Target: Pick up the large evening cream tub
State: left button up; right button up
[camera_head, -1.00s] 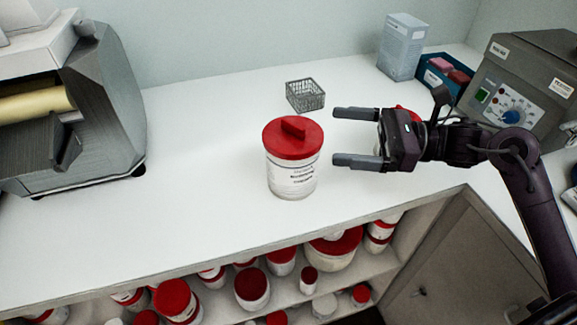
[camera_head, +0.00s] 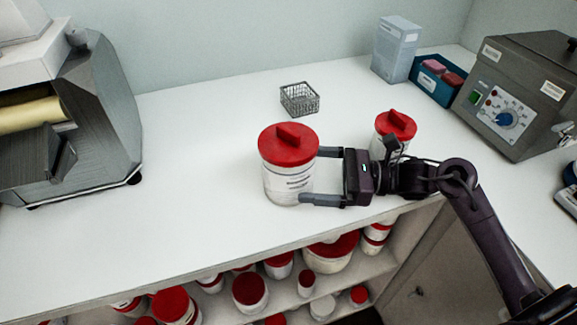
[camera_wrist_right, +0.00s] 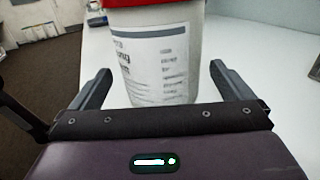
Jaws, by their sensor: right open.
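A large white tub (camera_head: 287,180) with a red lid and a printed label stands upright on the white counter. Its label is too small to read here. My right gripper (camera_head: 311,176) is open at its right side, fingertips level with the tub's body and close to its wall. In the right wrist view the tub (camera_wrist_right: 160,60) stands between and beyond the two open fingers, its label facing the camera, partly legible. A second red-lidded tub (camera_head: 394,126) stands behind my right wrist, partly hidden by it. My left gripper is not in view.
A wire basket (camera_head: 300,98) stands behind the tub. A grey roller machine (camera_head: 95,120) is at left. A carton (camera_head: 396,50), a blue bin (camera_head: 432,84) and a grey control box (camera_head: 515,95) stand at right. Several red-lidded jars fill the shelf (camera_head: 225,295) below.

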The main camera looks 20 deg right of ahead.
aim_at(298, 171)
jog(key=x, duration=0.3)
jog(key=shift+w+a+p, duration=0.1)
jog(key=shift+a+p, duration=0.2)
jog(key=shift+p, duration=0.05)
jog(key=c, duration=0.7)
jog(key=shift+r, duration=0.1)
